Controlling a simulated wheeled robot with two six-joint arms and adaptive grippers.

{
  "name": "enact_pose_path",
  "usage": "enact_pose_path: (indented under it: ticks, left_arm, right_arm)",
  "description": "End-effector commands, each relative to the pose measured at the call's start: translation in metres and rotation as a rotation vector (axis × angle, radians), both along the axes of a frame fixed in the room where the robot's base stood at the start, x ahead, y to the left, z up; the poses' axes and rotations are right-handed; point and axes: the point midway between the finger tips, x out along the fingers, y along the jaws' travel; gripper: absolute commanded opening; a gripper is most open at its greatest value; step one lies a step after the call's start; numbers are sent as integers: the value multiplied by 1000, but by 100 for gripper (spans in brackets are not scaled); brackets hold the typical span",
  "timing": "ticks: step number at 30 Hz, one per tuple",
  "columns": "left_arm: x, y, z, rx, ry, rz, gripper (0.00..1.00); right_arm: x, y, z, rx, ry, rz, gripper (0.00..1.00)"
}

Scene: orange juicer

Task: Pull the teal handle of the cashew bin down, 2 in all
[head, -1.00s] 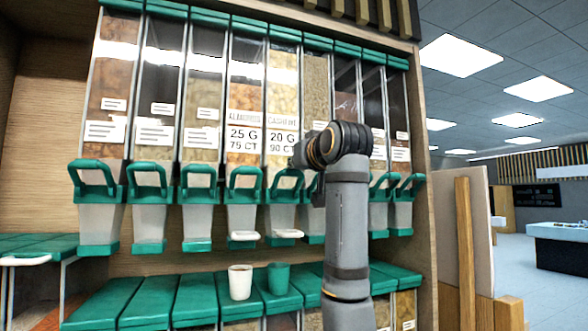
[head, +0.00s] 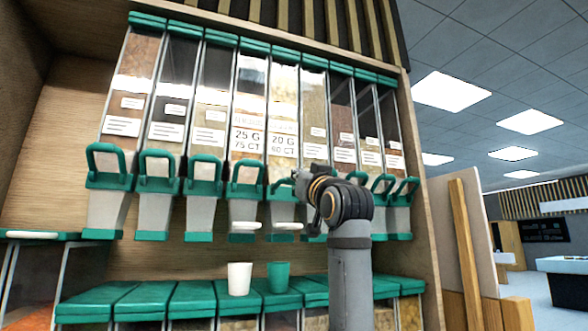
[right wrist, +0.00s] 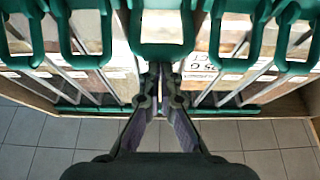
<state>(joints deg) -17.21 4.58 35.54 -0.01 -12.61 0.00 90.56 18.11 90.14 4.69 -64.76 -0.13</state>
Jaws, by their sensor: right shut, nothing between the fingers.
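The cashew bin (head: 285,98) is the clear bin with the lower "20 G" label, right of the "25 G" bin. Its teal handle (head: 281,186) is up at the dispenser front, partly hidden by my right gripper (head: 296,176). In the right wrist view, a teal loop handle (right wrist: 162,50) fills the top middle, and my right gripper (right wrist: 160,72) is shut with nothing between the fingers. Its tips overlap the loop's edge in that view; I cannot tell whether they touch. My left gripper is not in view.
Similar teal handles stand close on both sides, including the one of the "25 G" bin (head: 246,172). Below, a white cup (head: 239,279) and a teal cup (head: 278,278) stand on teal lids (head: 192,299). A wooden side panel (head: 428,190) bounds the rack on the right.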

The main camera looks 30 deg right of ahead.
Motion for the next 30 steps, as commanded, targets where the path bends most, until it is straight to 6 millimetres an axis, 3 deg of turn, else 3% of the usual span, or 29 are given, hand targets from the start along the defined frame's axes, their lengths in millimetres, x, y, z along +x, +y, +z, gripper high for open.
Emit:
enact_pose_path:
  ticks: [1,13,26,30]
  left_arm:
    - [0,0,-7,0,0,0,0]
    - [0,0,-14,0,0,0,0]
    - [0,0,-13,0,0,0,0]
    - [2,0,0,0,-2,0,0]
  right_arm:
    - [3,-1,-9,3,14,-1,0]
    - [4,-1,-15,4,18,-1,0]
    - [4,-1,-14,4,20,-1,0]
    - [8,-1,-2,4,19,0,0]
